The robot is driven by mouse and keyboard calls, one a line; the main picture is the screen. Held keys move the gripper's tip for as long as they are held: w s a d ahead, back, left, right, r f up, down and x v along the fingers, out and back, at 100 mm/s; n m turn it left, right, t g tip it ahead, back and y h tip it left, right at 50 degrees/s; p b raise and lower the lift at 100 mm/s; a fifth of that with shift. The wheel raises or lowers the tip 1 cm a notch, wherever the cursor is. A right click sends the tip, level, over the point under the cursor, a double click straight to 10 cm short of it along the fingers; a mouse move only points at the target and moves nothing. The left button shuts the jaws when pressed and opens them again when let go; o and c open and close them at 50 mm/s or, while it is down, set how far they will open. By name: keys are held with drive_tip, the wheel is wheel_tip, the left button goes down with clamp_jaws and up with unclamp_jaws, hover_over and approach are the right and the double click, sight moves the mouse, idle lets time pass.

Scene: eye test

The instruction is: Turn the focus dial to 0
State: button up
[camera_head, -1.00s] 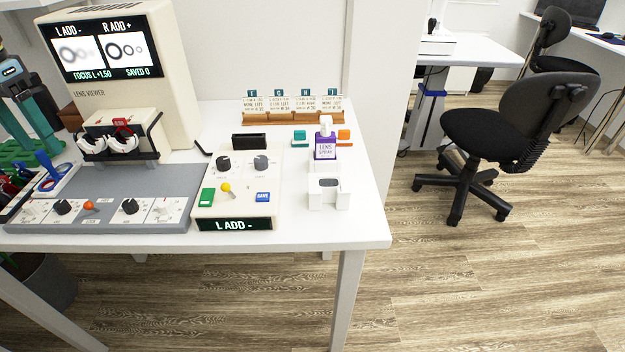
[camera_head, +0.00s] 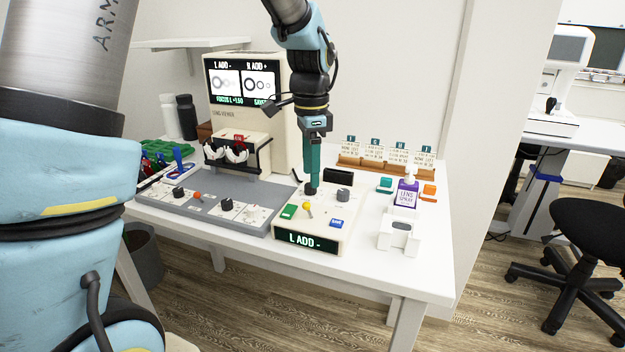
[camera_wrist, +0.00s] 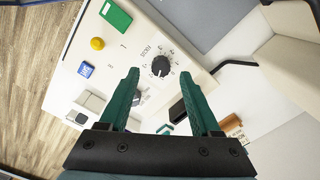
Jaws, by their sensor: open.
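The control box (camera_head: 290,228) stands on the table, its front display reading "L ADD -". Its black dial (camera_head: 311,188), with a pointer and numbered scale, also shows in the wrist view (camera_wrist: 160,66); the label beside it seems to read FOCUS. A grey dial (camera_head: 343,194) sits to its right. My gripper (camera_head: 311,183) points down over the black dial. In the wrist view my gripper (camera_wrist: 160,76) is open, its green fingertips either side of the black dial; I cannot tell whether they touch it. The lens viewer screen (camera_head: 243,82) reads "FOCUS L +1.50".
The box also carries a green button (camera_head: 288,211), a yellow-knobbed lever (camera_head: 307,206) and a blue SAVE button (camera_head: 336,223). A black holder (camera_head: 338,176) stands just behind the dials. A lens spray bottle (camera_head: 407,193) is at the right, a grey panel with knobs (camera_head: 215,190) at the left.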

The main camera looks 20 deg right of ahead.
sight(311, 189)
drive_tip(key=shift+f, duration=1.5)
clamp_jaws()
